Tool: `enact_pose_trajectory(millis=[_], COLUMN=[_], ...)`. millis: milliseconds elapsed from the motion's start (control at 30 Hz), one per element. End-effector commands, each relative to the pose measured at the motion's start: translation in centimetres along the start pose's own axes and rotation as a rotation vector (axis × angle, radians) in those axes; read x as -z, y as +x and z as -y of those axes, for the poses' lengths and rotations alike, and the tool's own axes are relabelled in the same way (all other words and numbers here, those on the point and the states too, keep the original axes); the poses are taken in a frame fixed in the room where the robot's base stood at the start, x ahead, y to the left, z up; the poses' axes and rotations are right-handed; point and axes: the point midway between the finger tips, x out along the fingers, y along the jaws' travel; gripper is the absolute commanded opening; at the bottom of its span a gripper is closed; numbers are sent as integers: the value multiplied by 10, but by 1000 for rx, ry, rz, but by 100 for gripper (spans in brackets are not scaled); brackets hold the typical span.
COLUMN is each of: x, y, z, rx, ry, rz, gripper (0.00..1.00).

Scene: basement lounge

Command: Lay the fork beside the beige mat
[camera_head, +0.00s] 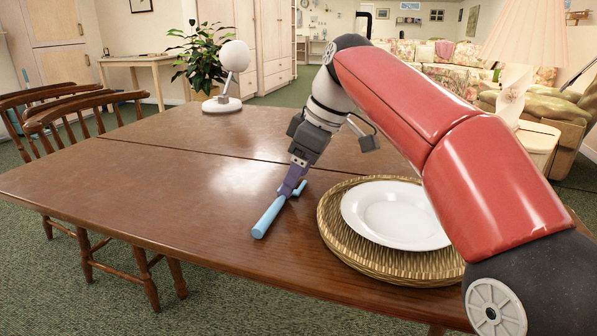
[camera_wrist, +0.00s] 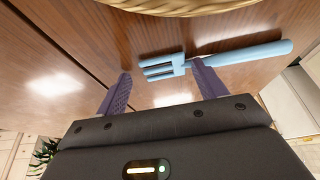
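The light blue fork (camera_head: 268,218) is on the wooden table just left of the round woven beige mat (camera_head: 337,236), apart from it. A white plate (camera_head: 395,214) rests on the mat. My gripper (camera_head: 291,188) is low over the fork and hides its middle in the head view. In the wrist view, my gripper (camera_wrist: 160,70) has its two purple fingers spread wide. The fork's tines (camera_wrist: 162,68) show between the fingertips, and its handle (camera_wrist: 250,53) runs off past the right finger. I cannot tell whether a finger touches it. The mat's rim (camera_wrist: 180,9) shows at the top.
A white round-headed lamp-like object (camera_head: 222,103) stands at the table's far edge. The table (camera_head: 150,190) is clear to the left. Wooden chairs (camera_head: 85,115) stand along the left side. A pink-shaded lamp (camera_head: 535,40) is at the back right.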

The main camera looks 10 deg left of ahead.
Motion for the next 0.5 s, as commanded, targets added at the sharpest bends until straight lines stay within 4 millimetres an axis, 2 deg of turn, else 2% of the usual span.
enact_pose_trajectory(millis=[267, 367, 500], x=[1, 2, 3], y=[-2, -12, -40], z=[0, 0, -1], rx=[0, -1, -3], ry=[0, 0, 1], rz=[0, 0, -2], gripper=[70, 70, 70])
